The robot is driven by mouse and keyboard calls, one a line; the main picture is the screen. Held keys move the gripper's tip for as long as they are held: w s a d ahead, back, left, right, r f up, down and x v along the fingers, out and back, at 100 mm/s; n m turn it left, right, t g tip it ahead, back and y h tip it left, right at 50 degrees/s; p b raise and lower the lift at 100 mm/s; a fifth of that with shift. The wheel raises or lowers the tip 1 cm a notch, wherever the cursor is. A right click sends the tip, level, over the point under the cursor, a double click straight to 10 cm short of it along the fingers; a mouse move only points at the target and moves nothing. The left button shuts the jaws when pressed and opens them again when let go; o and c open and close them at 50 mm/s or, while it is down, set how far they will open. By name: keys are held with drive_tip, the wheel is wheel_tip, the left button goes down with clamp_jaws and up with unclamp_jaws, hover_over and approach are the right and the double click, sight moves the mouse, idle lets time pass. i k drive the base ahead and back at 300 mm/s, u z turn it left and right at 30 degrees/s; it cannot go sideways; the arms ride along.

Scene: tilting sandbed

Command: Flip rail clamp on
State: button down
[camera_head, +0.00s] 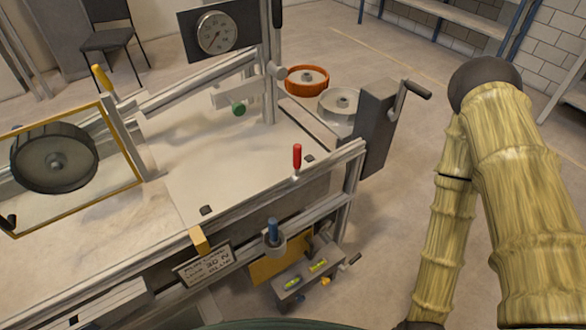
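A red upright lever handle (297,157) stands at the front rail (325,157) of the sandbed, near its right end. A yellow lever handle (102,78) leans at the upper corner of the yellow-edged frame on the left. A blue knob (273,230) sits in a grey holder below the front rail. I cannot tell for certain which of these is the rail clamp, or whether it is on or off. My arm is at the right, apart from the sandbed. My gripper is not in view.
The pale sandbed (225,165) has a dial gauge (217,32) above its back. A dark wheel (54,158) lies inside the left frame. A crank (405,95) juts out at the right end. A sign (205,265) and a level (305,276) hang in front.

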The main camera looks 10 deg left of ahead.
sight(297, 164)
drive_tip(key=k, duration=0.75)
drive_tip(key=u, duration=0.8)
